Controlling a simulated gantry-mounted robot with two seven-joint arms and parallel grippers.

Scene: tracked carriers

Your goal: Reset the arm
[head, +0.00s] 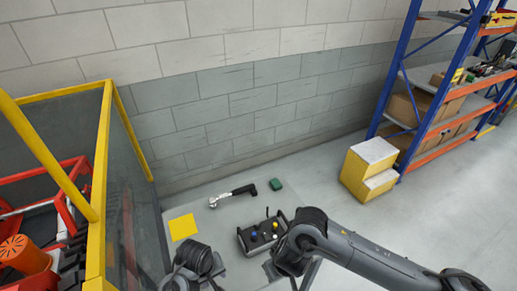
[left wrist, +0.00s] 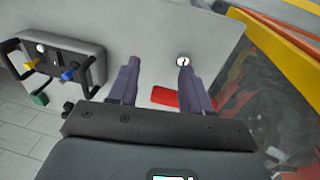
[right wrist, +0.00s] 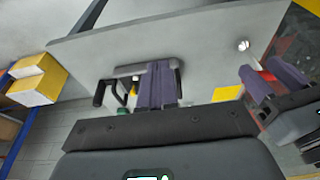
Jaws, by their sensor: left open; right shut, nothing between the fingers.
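My left gripper (left wrist: 157,82) is open and empty over the grey table, its two fingers apart in the left wrist view. It shows in part at the bottom of the head view (head: 196,262). My right gripper (right wrist: 157,84) is shut with nothing between its fingers, in front of the control box in the right wrist view. In the head view my right arm comes in from the right and mostly hides its gripper. The control box (head: 262,234) with blue and yellow knobs stands on the table; it also shows in the left wrist view (left wrist: 75,45).
A black-handled tool (head: 232,195), a green item (head: 276,184) and a yellow square (head: 183,227) lie on the table. A red item (left wrist: 165,97) lies near my left fingers. A yellow-framed enclosure (head: 104,140) stands left. Yellow steps (head: 360,180) and a shelf rack (head: 432,142) stand right.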

